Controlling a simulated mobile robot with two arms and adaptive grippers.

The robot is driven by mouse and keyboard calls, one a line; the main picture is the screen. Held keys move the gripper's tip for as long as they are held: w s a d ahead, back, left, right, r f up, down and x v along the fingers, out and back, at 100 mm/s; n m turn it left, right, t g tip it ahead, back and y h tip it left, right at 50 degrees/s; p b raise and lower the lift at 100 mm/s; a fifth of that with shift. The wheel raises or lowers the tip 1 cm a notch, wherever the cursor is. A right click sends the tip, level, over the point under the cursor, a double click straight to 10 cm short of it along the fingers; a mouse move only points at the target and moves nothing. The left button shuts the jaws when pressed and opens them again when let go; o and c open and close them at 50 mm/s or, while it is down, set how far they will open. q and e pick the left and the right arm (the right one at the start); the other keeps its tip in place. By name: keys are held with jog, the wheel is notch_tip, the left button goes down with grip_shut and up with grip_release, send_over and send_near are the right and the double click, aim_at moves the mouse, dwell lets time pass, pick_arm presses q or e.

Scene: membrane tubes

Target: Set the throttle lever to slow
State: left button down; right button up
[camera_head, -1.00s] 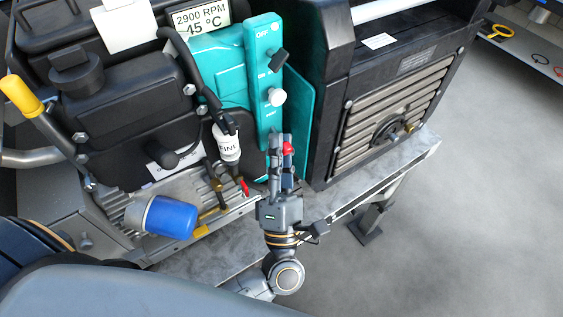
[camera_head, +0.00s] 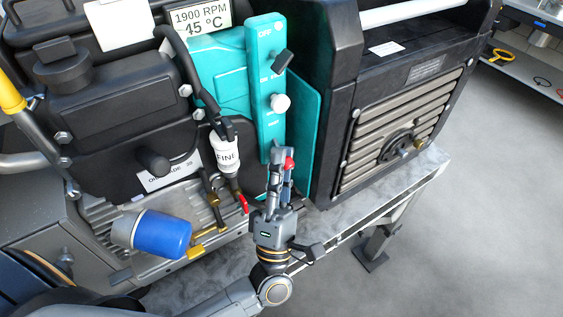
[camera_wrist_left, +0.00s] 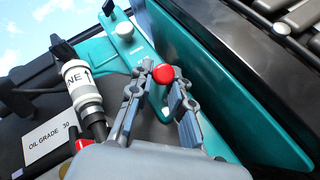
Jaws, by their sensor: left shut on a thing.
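The throttle lever's red knob (camera_head: 290,163) shows at the lower end of the teal control panel (camera_head: 265,70). My left gripper (camera_head: 280,156) reaches up to it from below and is shut on the lever. In the left wrist view the red knob (camera_wrist_left: 163,74) sits between the two fingertips; the lever's shaft is mostly hidden by the fingers. The panel's slow and fast marks cannot be read. A display (camera_head: 201,18) above the panel reads 1900 RPM and 45 °C. My right gripper is not in view.
A black selector (camera_head: 283,61) and a white knob (camera_head: 280,103) stand out from the panel above my gripper. A white FINE-labelled filter (camera_head: 225,152), a small red handle (camera_head: 243,203) and a blue filter (camera_head: 160,234) are to the left. A dark slatted housing (camera_head: 395,140) stands right.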

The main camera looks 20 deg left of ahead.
pick_arm(q)
jog(key=c, duration=1.5)
grip_release()
jog(key=shift+f, duration=0.15)
jog(key=v, duration=1.2)
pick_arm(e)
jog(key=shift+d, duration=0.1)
